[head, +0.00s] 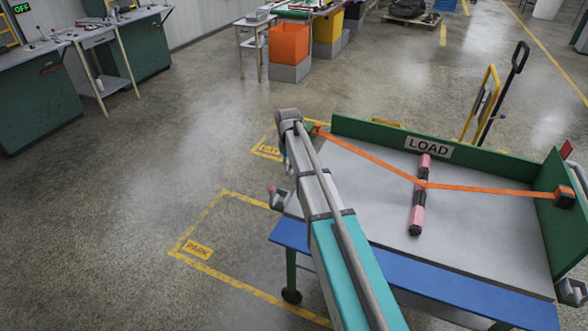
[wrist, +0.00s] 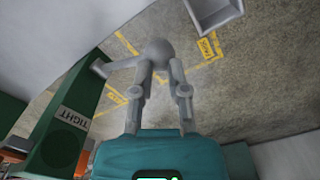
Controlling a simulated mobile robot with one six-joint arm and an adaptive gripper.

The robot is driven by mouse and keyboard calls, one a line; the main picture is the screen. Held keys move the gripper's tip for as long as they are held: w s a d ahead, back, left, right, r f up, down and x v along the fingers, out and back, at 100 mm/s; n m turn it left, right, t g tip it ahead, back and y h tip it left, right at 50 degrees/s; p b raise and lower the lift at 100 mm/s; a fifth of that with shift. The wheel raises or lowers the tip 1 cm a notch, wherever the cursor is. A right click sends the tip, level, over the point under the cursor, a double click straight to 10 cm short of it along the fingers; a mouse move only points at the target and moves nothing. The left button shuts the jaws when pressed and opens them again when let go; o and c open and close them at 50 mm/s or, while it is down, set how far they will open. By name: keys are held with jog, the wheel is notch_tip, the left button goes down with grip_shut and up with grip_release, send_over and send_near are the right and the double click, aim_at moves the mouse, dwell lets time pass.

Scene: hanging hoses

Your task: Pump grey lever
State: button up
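The grey lever shows in the wrist view as a grey arm with a round knob (wrist: 158,49), reaching out from the green post on the left. My gripper (wrist: 162,68) has its two grey fingers drawn partly together, and the knob fills the gap at their tips. The contact itself is small and hard to see. In the head view my arm hides the lever, and my gripper (head: 283,152) is mostly hidden at the bench's left end. A green panel with a TIGHT label (wrist: 76,120) stands left of my gripper.
A bench (head: 380,200) with a LOAD sign (head: 428,147) holds a pink and black cylinder (head: 419,195) under an orange strap (head: 480,188). The PARK floor area (head: 198,249) is clear.

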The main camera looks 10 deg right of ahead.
jog(key=shift+s+a+f+b, duration=0.15)
jog(key=shift+f+b, duration=0.3)
jog(key=shift+f, duration=0.2)
jog(key=shift+s+a+f+b, duration=0.1)
jog(key=shift+s+f+b, duration=0.1)
jog(key=shift+f+b, duration=0.6)
jog(key=shift+s+a+f+b, duration=0.1)
jog(key=shift+s+f+b, duration=0.05)
jog(key=shift+f+b, duration=0.6)
jog(key=shift+w+d+r+p, duration=0.1)
jog(key=shift+w+r+p, duration=0.05)
jog(key=shift+r+p, duration=1.65)
